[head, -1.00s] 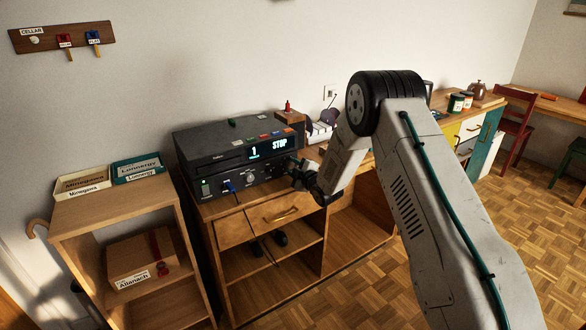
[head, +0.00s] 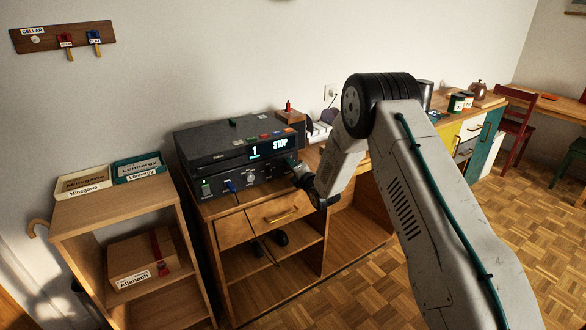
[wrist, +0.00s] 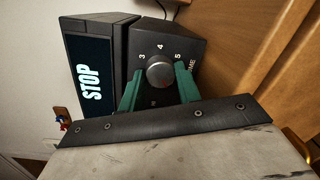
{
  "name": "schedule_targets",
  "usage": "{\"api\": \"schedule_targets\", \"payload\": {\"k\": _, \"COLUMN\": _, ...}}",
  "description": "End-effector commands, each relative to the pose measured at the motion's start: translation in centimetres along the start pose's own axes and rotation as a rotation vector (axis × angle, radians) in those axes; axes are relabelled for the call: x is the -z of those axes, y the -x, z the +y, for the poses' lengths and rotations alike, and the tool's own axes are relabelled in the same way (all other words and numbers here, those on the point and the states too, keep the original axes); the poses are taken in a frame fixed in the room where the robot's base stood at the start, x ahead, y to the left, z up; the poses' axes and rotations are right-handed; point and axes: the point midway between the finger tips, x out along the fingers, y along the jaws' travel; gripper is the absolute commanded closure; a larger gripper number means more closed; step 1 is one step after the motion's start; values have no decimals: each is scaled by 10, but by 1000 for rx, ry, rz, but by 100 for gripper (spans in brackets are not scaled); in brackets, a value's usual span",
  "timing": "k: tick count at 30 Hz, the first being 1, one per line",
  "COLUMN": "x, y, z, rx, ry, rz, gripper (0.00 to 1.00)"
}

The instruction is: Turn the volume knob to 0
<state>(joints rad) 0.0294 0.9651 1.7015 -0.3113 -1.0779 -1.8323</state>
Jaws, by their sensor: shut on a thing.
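The other numbers are hidden, and I cannot tell which number the knob points to. My gripper (wrist: 158,77) has its two green fingers on either side of the knob, shut on it. In the head view my gripper (head: 299,171) is at the right end of the player's front and hides the knob.
The black player (head: 222,150) shows "1" and "STOP" and stands on a wooden cabinet (head: 232,207) with a drawer. A shelf (head: 118,212) with labelled boxes stands at the left. Parquet floor is free at the front right.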

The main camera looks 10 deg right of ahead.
Motion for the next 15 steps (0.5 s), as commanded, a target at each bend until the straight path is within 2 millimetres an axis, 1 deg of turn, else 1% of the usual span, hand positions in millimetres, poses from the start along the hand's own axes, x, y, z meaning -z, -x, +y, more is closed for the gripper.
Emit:
{"api": "schedule_targets", "payload": {"k": 6, "x": 2, "y": 1, "z": -2, "rx": -2, "ry": 119, "rz": -4, "gripper": 90}}
{"api": "schedule_targets", "payload": {"k": 15, "x": 2, "y": 1, "z": -2, "rx": -6, "ry": 195, "rz": -8, "gripper": 90}}
